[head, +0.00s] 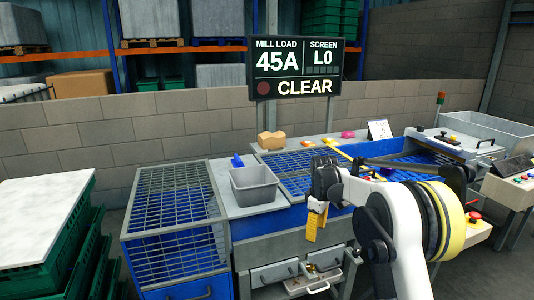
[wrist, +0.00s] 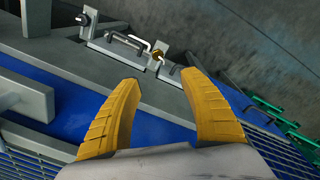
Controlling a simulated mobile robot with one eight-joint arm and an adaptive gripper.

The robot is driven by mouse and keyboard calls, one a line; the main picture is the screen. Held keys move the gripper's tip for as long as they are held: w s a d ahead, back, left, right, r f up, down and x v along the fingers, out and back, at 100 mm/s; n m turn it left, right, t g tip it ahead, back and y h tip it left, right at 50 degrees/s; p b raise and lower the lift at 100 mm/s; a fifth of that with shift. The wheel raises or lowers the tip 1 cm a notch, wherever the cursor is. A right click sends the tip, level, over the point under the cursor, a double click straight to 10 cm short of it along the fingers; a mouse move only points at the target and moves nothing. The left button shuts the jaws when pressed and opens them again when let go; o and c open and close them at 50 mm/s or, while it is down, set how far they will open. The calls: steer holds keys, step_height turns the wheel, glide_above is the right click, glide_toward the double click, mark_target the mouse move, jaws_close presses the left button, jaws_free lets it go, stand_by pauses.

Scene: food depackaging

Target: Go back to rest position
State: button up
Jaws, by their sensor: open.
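My gripper (head: 316,222) has yellow fingers and hangs in front of the blue and grey machine, at the end of my white and black arm. In the wrist view my gripper (wrist: 165,95) shows its two fingers spread apart with nothing between them. Beyond the fingertips lie a grey metal frame (wrist: 120,55) with latches and a blue panel (wrist: 165,128). In the head view the fingers point down, above the height of the drawers (head: 275,272).
A grey bin (head: 254,186) stands on the ledge left of my gripper. Blue grates (head: 175,192) flank it. A sign (head: 295,68) reads MILL LOAD 45A, SCREEN L0, CLEAR. Green crates (head: 85,262) under a white top stand at left. A control box with a red button (head: 474,216) is at right.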

steer(key=s+r+m+t, duration=0.3)
steer(key=s+r+m, duration=0.2)
steer(key=s+r, duration=1.3)
steer(key=s+f+m+t, duration=0.1)
steer(key=s+f+m, duration=0.1)
steer(key=s, duration=0.9)
steer(key=s+f+m+t, duration=0.2)
steer(key=s+f+m, duration=0.1)
steer(key=s, duration=0.8)
steer(key=shift+f+m, duration=0.25)
steer(key=shift+m, duration=0.25)
